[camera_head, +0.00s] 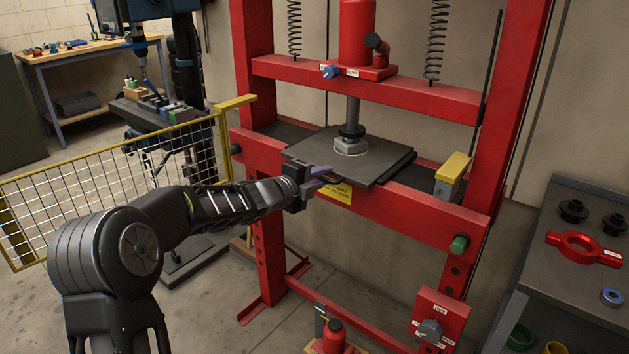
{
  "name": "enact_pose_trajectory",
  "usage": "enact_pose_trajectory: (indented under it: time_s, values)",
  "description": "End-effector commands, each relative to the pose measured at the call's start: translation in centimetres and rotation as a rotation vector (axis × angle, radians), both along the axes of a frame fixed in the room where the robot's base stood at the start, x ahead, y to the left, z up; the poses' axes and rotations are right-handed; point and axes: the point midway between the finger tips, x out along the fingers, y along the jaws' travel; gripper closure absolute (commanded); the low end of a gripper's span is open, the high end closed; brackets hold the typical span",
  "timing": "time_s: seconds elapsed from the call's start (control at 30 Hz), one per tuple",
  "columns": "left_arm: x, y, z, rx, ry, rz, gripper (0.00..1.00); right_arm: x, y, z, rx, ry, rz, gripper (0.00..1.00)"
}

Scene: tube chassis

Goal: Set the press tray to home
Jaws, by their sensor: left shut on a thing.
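The press tray (379,164) is a flat dark grey plate on the red press frame's crossbeam. It lies under the ram (352,112), with a light metal round piece (350,147) on it below the ram's end. My left gripper (326,178) reaches in from the left and is shut at the tray's front left edge, just above the yellow label. The exact grip is small and partly hidden by the fingers. My right gripper is not in view.
The red press (390,212) has uprights on both sides. A yellow-topped block (453,168) stands right of the tray. A yellow-framed mesh guard (100,175) is at left. A grey bench (590,215) with a red ring part (577,246) is at right.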

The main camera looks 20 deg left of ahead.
Motion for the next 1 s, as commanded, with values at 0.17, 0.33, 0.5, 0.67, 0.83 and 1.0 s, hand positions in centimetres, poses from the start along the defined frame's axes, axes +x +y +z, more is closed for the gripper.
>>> enact_pose_trajectory:
  time_s: [0.17, 0.33, 0.5, 0.67, 0.83, 1.0]
  values:
    - [0.10, -0.13, -0.99, 0.002, 0.017, 0.001, 1.00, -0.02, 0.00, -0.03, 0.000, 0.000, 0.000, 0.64]
    - [0.10, -0.13, -0.98, 0.001, 0.017, 0.001, 1.00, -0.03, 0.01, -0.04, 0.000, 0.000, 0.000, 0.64]
    - [0.11, -0.12, -0.90, 0.001, 0.015, 0.001, 0.73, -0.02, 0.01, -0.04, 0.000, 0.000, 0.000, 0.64]
    - [0.12, -0.11, -0.66, 0.000, 0.011, 0.001, 0.68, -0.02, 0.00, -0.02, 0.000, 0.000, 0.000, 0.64]
    - [0.14, -0.09, -0.45, 0.000, 0.007, 0.000, 0.68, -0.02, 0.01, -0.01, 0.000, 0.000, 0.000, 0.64]
    - [0.08, -0.02, -0.29, 0.000, 0.005, 0.000, 0.68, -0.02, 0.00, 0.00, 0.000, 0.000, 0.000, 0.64]
